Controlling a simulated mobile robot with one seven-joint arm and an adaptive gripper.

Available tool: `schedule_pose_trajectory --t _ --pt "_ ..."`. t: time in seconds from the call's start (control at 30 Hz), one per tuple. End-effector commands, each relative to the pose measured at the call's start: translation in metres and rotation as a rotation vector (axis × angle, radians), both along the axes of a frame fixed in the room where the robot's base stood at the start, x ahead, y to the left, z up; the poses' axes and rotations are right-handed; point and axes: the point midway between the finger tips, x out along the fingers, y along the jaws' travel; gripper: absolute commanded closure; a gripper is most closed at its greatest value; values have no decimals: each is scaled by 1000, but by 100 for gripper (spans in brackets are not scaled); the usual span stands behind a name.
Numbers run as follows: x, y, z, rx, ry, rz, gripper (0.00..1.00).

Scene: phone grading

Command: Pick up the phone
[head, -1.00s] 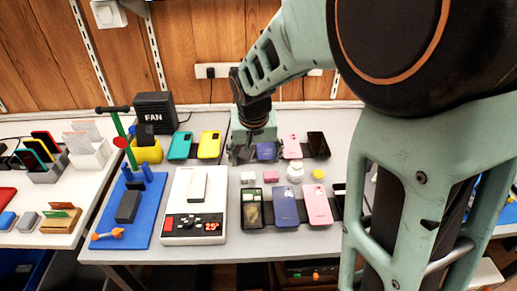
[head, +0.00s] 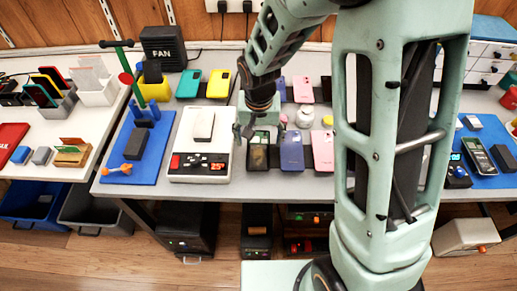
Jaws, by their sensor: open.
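To the right in the same row lie a purple phone (head: 291,152) and a pink phone (head: 323,152). The back row holds a teal phone (head: 189,84), a yellow phone (head: 218,84), a blue phone (head: 281,90), a pink phone (head: 303,89) and a black phone (head: 326,88). My arm hides part of the bench on the right.
A white device with a red display (head: 184,172) and a blue mat (head: 118,165) lie left of the dark phone. Small pink and white items and a white round jar (head: 305,116) stand between the rows. A black fan box (head: 163,45) stands behind.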

Motion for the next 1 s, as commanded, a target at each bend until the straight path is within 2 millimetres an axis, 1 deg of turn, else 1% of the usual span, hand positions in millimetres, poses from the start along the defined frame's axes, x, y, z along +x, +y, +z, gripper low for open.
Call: schedule_pose_trajectory --t 0.03,0.2,0.3,0.53,0.9,0.97,1.0 --pt "-1 2 -10 -1 4 2 29" --pt "2 2 -29 -1 2 0 29" --pt "3 2 -34 0 0 0 29" --pt "3 2 -34 0 0 0 30" --pt "3 2 -34 1 0 0 71" --pt "3 2 -34 1 0 0 77" --pt "3 2 -33 1 -1 0 78"
